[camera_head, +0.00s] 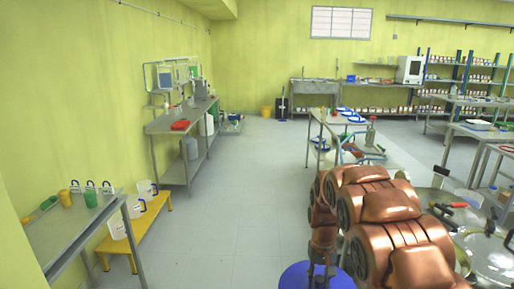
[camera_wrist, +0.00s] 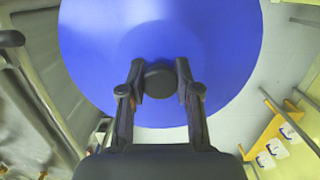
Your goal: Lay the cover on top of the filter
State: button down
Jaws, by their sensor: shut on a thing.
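The cover is a large round blue disc (camera_wrist: 90,45) with a black knob (camera_wrist: 160,82) at its middle. My gripper (camera_wrist: 160,85) is shut on this knob, with one finger on each side of it. In the head view the cover (camera_head: 300,279) shows at the bottom edge, partly cut off. It hangs below my gripper (camera_head: 318,270), above the floor, and looks roughly level. I cannot make out the filter with certainty in either view; the cover hides most of what lies beyond it in the wrist view.
Metal vessels with lids and clamps (camera_head: 492,252) stand close on the right, partly behind my arm. A metal table (camera_head: 75,232) and a yellow bench (camera_head: 130,232) with white jugs stand at left. A long workbench (camera_head: 170,122) lies further back. The middle floor (camera_head: 235,190) is free.

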notch_tip(320, 180, down, 8)
jog(key=b, duration=0.7)
